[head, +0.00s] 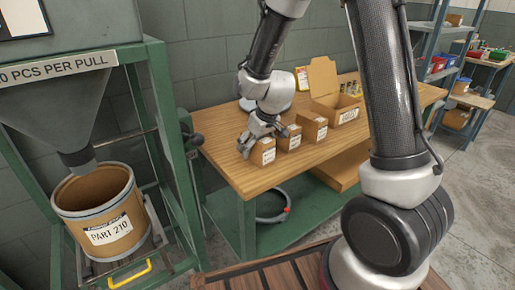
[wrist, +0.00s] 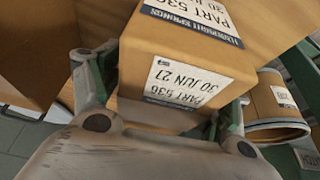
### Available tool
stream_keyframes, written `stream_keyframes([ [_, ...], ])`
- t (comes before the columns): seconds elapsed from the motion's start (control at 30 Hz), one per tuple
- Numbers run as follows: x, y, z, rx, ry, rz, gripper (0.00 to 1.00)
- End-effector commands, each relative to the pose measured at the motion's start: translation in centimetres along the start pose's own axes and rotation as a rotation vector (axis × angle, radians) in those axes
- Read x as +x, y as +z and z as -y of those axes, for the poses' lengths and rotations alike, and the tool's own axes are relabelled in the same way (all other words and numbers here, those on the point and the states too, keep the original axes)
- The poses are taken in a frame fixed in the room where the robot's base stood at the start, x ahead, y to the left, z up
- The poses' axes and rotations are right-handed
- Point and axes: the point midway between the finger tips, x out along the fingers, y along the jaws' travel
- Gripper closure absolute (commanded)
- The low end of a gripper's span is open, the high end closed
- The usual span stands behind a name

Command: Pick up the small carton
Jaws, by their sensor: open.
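A small brown carton (head: 263,153) with white labels stands at the near left end of a row of small cartons on the wooden bench. In the wrist view the carton (wrist: 185,65) fills the middle, its labels reading PART 536 and 30 JUN 27. My gripper (head: 262,132) is at the top of this carton. In the wrist view my open gripper (wrist: 165,98) has one finger on each side of the carton. The right finger is partly hidden behind the carton, and I cannot tell whether either finger touches it.
Two similar cartons, a middle one (head: 291,138) and a farther one (head: 314,127), stand in the row. A larger open box (head: 338,108) is behind them. The wooden bench (head: 225,160) has bare top at its left. A drum (head: 98,208) stands under the hopper on the left.

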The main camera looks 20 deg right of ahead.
Motion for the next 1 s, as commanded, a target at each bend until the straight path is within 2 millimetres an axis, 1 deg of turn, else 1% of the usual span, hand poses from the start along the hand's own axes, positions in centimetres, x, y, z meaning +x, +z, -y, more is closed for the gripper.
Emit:
stream_keyframes([
  [0.83,0.44,0.21,-0.01,0.000,0.000,0.000,0.23],
  [0.97,0.43,0.21,-0.01,0.000,0.000,0.000,0.47],
  [1.0,0.44,0.21,-0.01,0.000,0.000,0.000,0.54],
])
